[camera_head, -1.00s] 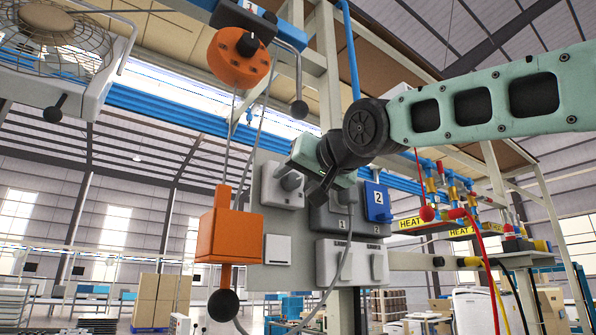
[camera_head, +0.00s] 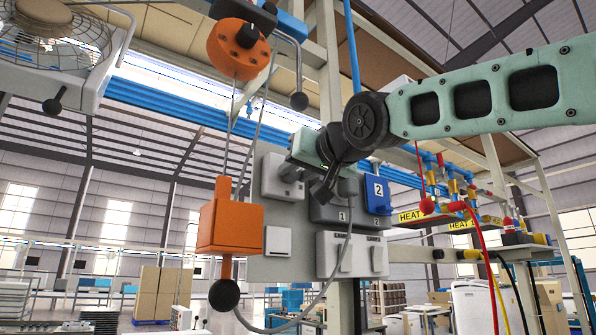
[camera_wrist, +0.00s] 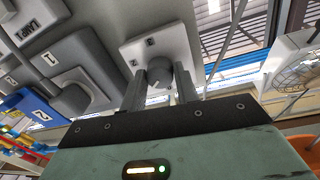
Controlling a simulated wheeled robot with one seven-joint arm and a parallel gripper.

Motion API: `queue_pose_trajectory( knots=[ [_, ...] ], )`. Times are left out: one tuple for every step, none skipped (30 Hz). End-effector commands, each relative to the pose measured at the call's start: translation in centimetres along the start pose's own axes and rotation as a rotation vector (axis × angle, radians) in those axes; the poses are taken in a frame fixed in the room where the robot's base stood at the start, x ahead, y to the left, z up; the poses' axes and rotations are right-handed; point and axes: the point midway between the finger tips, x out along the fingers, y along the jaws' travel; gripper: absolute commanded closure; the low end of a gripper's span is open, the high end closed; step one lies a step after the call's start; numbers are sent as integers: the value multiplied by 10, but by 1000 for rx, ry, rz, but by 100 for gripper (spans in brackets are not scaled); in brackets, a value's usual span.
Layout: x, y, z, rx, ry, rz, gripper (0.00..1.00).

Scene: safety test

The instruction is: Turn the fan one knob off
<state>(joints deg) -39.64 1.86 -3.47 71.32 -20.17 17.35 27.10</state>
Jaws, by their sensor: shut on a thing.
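A pale switch box with a round grey knob (camera_wrist: 160,72) is ahead of my gripper in the wrist view. My gripper (camera_wrist: 160,84) has one finger on each side of the knob and is shut on it. The knob's exact turn angle is hard to tell, and the small marks on the plate are unreadable. In the head view the pale box (camera_head: 277,180) is on the grey panel, partly covered by my gripper. A fan (camera_head: 55,40) in a wire guard shows at the upper left; it also shows in the wrist view (camera_wrist: 300,72).
Beside the knob are a grey box marked 1 (camera_head: 325,213), a blue box marked 2 (camera_head: 378,194) and a pale double switch (camera_head: 350,256). An orange pendant box (camera_head: 230,226) hangs at the left of the panel. Red hoses hang at the right.

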Motion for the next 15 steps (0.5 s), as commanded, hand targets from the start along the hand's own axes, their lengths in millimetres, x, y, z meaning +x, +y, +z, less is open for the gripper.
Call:
queue_pose_trajectory(
  knots=[
    [0,2,0,-34,2,2,92],
    [0,2,1,-57,3,2,92],
    [0,1,1,-90,5,0,92],
    [0,2,1,-116,7,0,92],
    [0,2,1,-142,8,1,92],
    [0,2,1,-179,11,0,92],
    [0,2,0,-208,13,-2,92],
    [0,2,0,-237,15,-2,92],
    [0,2,0,-275,18,-2,92],
    [0,2,0,-304,20,-3,92],
    [0,2,0,-333,21,-4,92],
    [0,2,0,-371,23,-4,92],
    [0,2,0,-400,25,-4,92],
    [0,2,0,-429,27,-5,92],
    [0,2,-1,-466,30,-6,92]
  ],
)
